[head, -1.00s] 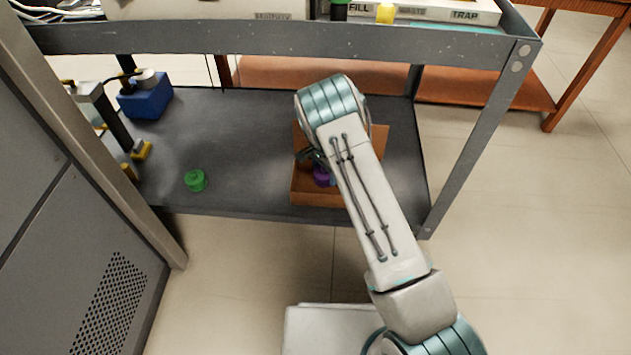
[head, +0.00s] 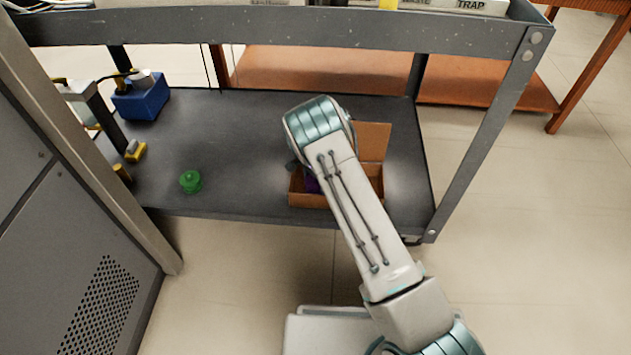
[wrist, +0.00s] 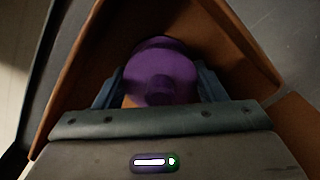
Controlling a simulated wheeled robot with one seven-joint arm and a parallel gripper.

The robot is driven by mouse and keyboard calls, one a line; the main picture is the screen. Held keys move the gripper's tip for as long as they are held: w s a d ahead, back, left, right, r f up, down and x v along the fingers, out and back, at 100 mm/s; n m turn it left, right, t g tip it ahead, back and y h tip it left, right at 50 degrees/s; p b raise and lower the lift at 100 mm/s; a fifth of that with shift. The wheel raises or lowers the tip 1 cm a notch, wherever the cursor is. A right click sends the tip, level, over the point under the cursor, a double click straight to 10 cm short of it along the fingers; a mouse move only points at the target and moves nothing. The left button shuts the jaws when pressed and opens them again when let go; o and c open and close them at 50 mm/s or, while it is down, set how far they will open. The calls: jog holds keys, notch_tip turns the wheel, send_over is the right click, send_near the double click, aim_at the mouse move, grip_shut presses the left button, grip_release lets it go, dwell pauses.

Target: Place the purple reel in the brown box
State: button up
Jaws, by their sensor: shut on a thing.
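The purple reel (wrist: 165,75) sits between the two fingers of my gripper (wrist: 160,92) in the wrist view, and the gripper is shut on it. The brown box (wrist: 215,35) surrounds the reel in that view, with its walls on both sides. In the head view the brown box (head: 372,140) stands open on the dark lower shelf. A small purple part of the reel (head: 311,184) shows inside the box's outline beside my arm. I cannot tell whether the reel touches the box floor.
A green reel (head: 190,182) stands on the dark shelf (head: 240,150) left of the box. The upper shelf edge (head: 300,33) and the right post (head: 480,140) frame the space.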

jog(key=o, duration=1.1)
jog(key=shift+c, duration=0.2)
notch_tip(320, 180, up, 12)
jog(key=p, duration=0.5)
jog(key=shift+r+p, duration=0.1)
jog(key=shift+p, duration=0.2)
